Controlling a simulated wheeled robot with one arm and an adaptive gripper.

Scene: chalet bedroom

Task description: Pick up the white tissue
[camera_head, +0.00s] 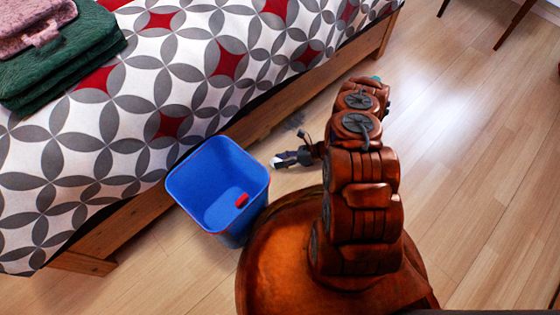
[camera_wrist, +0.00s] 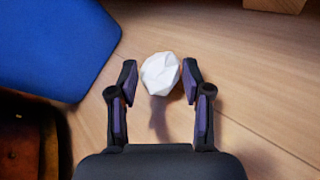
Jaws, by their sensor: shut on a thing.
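The white tissue (camera_wrist: 160,73) is a crumpled ball between my two fingertips in the wrist view. My gripper (camera_wrist: 158,78) is shut on it. A shadow falls on the floor below the tissue, but I cannot tell how high it is held. In the head view my gripper (camera_head: 279,160) is low over the floor, just right of the blue bin, with a small white bit of the tissue showing at its tip.
A blue bin (camera_head: 187,180) with a small red item (camera_head: 242,200) inside stands against the wooden bed frame (camera_head: 130,222). The patterned bedspread (camera_head: 140,120) carries folded green and pink textiles (camera_head: 65,60). The wooden floor (camera_head: 470,160) on the right is clear.

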